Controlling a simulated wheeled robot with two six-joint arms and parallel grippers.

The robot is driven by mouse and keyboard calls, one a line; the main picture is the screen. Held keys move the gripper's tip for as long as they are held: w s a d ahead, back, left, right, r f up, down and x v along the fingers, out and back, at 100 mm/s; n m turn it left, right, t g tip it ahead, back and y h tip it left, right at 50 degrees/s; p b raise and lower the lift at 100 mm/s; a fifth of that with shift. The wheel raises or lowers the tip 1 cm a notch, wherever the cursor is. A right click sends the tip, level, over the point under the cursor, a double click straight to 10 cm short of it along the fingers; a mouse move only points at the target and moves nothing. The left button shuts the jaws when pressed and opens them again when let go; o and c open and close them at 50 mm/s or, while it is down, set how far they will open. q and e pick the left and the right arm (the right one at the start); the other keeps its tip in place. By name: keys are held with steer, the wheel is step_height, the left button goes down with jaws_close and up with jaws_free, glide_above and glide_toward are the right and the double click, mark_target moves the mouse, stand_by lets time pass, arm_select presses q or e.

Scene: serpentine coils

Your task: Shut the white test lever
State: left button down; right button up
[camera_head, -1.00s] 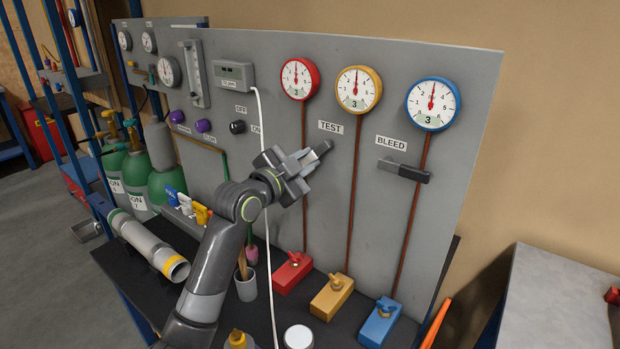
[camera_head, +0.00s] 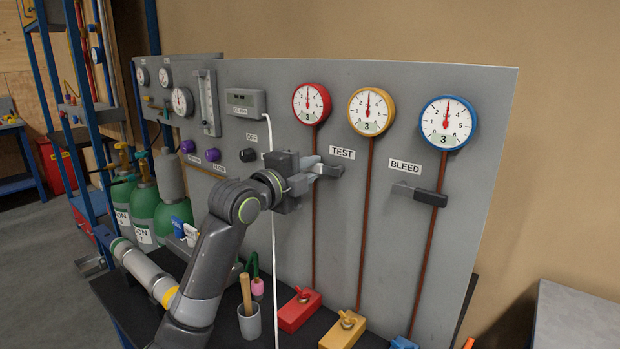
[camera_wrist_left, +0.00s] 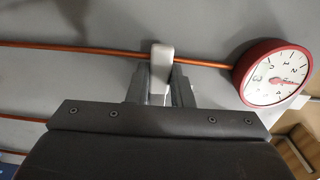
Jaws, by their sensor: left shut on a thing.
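The white test lever (camera_wrist_left: 162,62) stands upright in the left wrist view, between my two finger pads and in front of a copper pipe. My left gripper (camera_wrist_left: 160,88) is shut on it. In the head view my left gripper (camera_head: 306,174) is at the grey panel, below and left of the TEST label (camera_head: 342,153). The gripper hides most of the white handle. My right gripper is not in view.
The dark bleed lever (camera_head: 420,194) is to the right, under the BLEED label. Red (camera_head: 311,104), yellow (camera_head: 371,112) and blue (camera_head: 447,124) gauges are above. A white cable (camera_head: 275,270) hangs close behind my arm. A cup (camera_head: 249,320) stands on the bench below.

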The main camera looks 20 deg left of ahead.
arm_select(q)
steer(key=shift+r+m, duration=0.1)
steer(key=shift+m, duration=0.2)
steer(key=c, duration=1.3)
jaws_free()
steer(key=shift+s, duration=0.15)
steer(key=shift+b+v, duration=1.35)
steer(key=shift+v, duration=7.25)
